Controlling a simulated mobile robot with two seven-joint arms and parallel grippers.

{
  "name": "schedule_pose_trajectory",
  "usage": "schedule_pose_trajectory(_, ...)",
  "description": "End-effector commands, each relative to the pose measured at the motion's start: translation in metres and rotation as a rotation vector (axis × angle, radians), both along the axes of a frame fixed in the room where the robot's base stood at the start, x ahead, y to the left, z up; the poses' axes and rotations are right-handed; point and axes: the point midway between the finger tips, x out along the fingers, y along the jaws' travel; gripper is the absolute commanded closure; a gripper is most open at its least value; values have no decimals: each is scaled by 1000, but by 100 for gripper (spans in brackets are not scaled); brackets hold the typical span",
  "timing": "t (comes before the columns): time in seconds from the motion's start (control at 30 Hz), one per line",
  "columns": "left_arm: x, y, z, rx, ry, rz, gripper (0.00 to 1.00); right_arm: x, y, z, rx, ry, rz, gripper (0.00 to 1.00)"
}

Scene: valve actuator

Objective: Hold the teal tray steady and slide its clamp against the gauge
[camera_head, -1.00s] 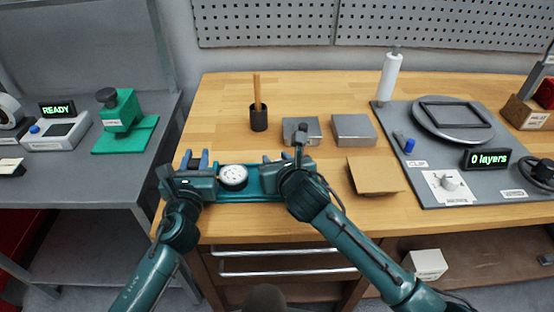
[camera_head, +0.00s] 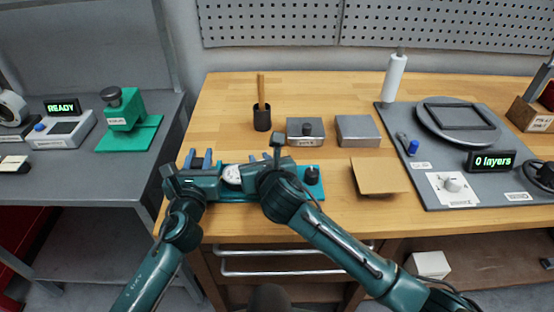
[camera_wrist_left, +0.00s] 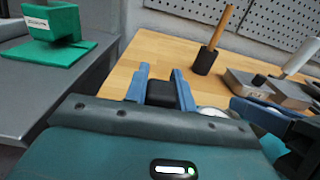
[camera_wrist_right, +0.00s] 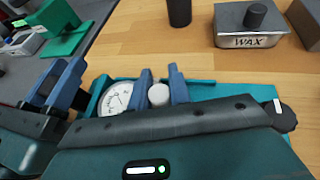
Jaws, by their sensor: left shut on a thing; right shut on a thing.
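The teal tray (camera_head: 316,192) lies along the front of the wooden bench. The gauge (camera_head: 231,174), a round white dial, sits in it; it also shows in the right wrist view (camera_wrist_right: 116,97). My left gripper (camera_head: 197,160) is shut on a dark block (camera_wrist_left: 161,94) at the tray's left end. My right gripper (camera_wrist_right: 140,84) is shut at the clamp, whose pale round knob (camera_wrist_right: 158,95) stands close beside the gauge's right edge. I cannot tell whether they touch. A dark knob (camera_head: 312,174) shows at the tray's right end. My right gripper partly hides the gauge in the head view.
A dark cup with a wooden handle (camera_head: 262,118), a WAX tin (camera_head: 305,132), a grey block (camera_head: 358,131) and a brown board (camera_head: 379,176) stand behind and right of the tray. A grey mat (camera_head: 440,140) with equipment fills the bench's right side.

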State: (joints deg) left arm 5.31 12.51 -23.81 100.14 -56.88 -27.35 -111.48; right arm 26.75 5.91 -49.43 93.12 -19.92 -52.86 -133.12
Motion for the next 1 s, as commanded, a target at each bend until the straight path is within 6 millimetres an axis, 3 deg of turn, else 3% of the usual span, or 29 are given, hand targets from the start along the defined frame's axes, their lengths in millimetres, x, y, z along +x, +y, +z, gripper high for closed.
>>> schedule_pose_trajectory(0.1, -1, -1, -5, 0, 9, -3, 100, -1, 11, -1, 1, 1, 3, 100)
schedule_pose_trajectory(0.37, -1, -2, -5, 0, 9, -4, 100, -1, 12, -1, 3, 2, 3, 100)
schedule_pose_trajectory(0.4, -1, -2, -5, 0, 9, -4, 100, -1, 12, -1, 3, 2, 3, 79)
schedule_pose_trajectory(0.63, -1, -1, -5, 0, 9, -3, 100, -1, 11, -1, 2, 1, 2, 60)
schedule_pose_trajectory(1.0, -1, -1, -5, 0, 9, -2, 100, -7, 8, 2, 1, -1, 1, 59)
